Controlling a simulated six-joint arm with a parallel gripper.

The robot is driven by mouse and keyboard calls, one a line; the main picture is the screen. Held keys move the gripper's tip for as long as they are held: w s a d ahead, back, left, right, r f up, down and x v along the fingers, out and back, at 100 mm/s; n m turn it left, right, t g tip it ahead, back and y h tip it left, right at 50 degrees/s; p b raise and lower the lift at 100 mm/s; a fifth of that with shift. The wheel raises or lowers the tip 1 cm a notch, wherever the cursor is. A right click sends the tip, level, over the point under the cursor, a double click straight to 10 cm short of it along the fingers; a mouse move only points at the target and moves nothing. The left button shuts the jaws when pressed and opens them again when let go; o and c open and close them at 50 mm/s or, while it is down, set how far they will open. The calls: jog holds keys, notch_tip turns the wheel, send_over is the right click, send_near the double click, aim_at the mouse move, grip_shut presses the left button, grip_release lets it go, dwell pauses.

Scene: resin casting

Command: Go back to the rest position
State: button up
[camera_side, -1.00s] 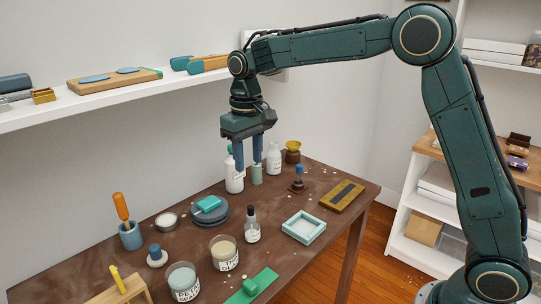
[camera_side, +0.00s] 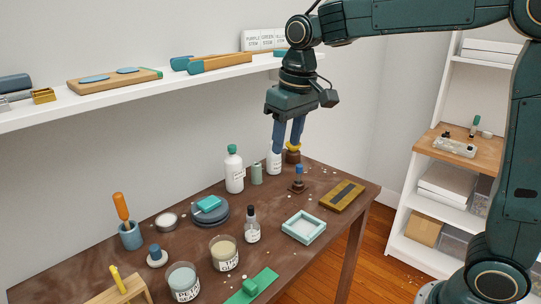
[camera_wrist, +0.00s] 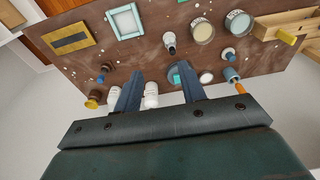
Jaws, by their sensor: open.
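My gripper (camera_side: 288,135) hangs above the back right part of the brown table (camera_side: 130,215), fingers pointing down. Its two blue fingers are apart with nothing held between them. In the side view the fingertips overlap a white bottle (camera_side: 274,163) and the yellow funnel-topped brown jar (camera_side: 293,156) behind them. A white bottle with a green cap (camera_side: 234,170) and a small green-grey bottle (camera_side: 257,174) stand to the left. In the wrist view my gripper (camera_wrist: 161,77) is also open, with the table beyond it.
The table holds a teal square frame (camera_side: 304,228), a brown mold with a dark strip (camera_side: 343,196), a dropper bottle (camera_side: 252,226) and two labelled jars. A wall shelf (camera_side: 100,102) runs behind on the left. A white shelving unit (camera_side: 410,210) stands at the right.

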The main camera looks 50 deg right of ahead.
jog(key=s+d+f+t, duration=0.1)
jog(key=s+t, duration=0.1)
jog(key=s, duration=0.9)
jog(key=s+d+f+t, duration=0.1)
jog(key=s+d+t, duration=0.1)
jog(key=s, duration=0.9)
jog(key=shift+s+d+f, duration=0.15)
jog(key=shift+d+f, duration=0.1)
jog(key=shift+f, duration=0.05)
dwell(0.5)
